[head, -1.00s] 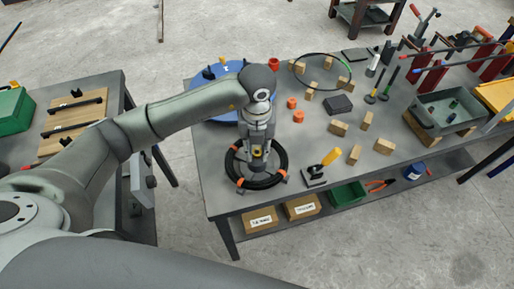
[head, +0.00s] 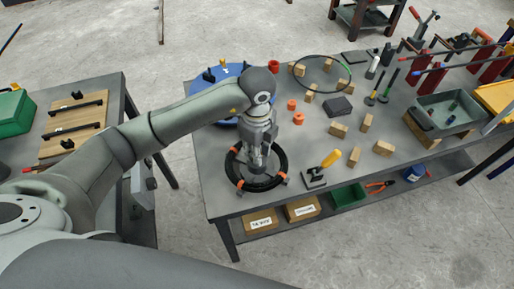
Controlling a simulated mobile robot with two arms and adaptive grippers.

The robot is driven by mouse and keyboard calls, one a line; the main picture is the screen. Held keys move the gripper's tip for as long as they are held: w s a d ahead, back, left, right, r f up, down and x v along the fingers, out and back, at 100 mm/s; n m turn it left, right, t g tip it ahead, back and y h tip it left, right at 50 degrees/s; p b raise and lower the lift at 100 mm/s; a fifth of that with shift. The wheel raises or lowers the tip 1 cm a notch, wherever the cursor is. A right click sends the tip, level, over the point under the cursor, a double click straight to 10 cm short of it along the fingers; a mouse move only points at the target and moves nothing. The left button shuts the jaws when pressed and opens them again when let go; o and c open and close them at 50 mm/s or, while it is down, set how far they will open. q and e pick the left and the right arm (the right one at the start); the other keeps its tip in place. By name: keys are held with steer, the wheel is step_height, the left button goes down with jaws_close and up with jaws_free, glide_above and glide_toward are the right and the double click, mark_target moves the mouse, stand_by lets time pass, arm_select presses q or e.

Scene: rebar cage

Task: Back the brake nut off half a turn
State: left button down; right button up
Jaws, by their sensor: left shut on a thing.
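My left gripper (head: 258,166) points down over the middle of a black ring-shaped coil (head: 279,158) with orange clips, at the near left of the large grey table. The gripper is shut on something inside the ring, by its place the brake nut. The fingers and wrist hide that part, so its shape and turn do not show. The coil lies flat around the gripper. My right gripper does not show.
A blue disc (head: 198,84) with black posts lies behind my left forearm. Wooden blocks (head: 338,130), orange pieces (head: 298,119) and a grey tray (head: 450,118) occupy the table further right.

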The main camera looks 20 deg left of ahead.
arm_select(q)
steer(key=n+p, duration=0.1)
steer(key=n, duration=0.3)
steer(key=shift+n, duration=0.4)
stand_by(0.4)
steer(key=c, duration=1.2)
jaws_free()
step_height(320, 180, up, 12)
